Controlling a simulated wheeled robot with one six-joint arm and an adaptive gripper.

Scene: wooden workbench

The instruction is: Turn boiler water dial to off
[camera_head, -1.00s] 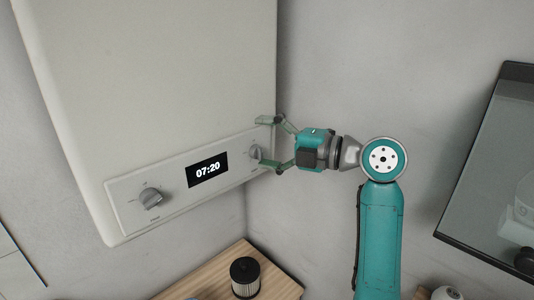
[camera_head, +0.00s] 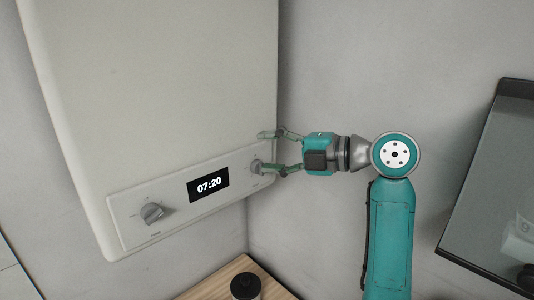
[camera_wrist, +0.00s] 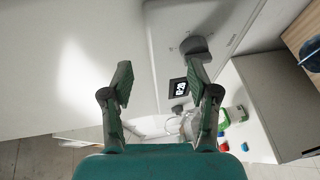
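The white boiler (camera_head: 160,90) hangs on the wall with a control panel (camera_head: 120,208) along its lower front. The panel has a grey left dial (camera_head: 152,213) and a grey right dial (camera_head: 256,167), with a 07:20 display (camera_head: 208,184) between them. Which one is the water dial cannot be read. My gripper (camera_head: 264,152) is open and empty at the right dial, its lower finger beside it. In the wrist view, the right dial (camera_wrist: 195,46) lies just beyond the right fingertip, outside the gap between my gripper's (camera_wrist: 160,75) fingers. Contact cannot be told.
A wooden surface (camera_head: 215,287) with a dark-topped jar (camera_head: 245,286) lies below the boiler. A dark glass-fronted panel (camera_head: 495,190) is at the right. The wall between boiler and arm is clear. Several small coloured items (camera_wrist: 236,114) show in the wrist view.

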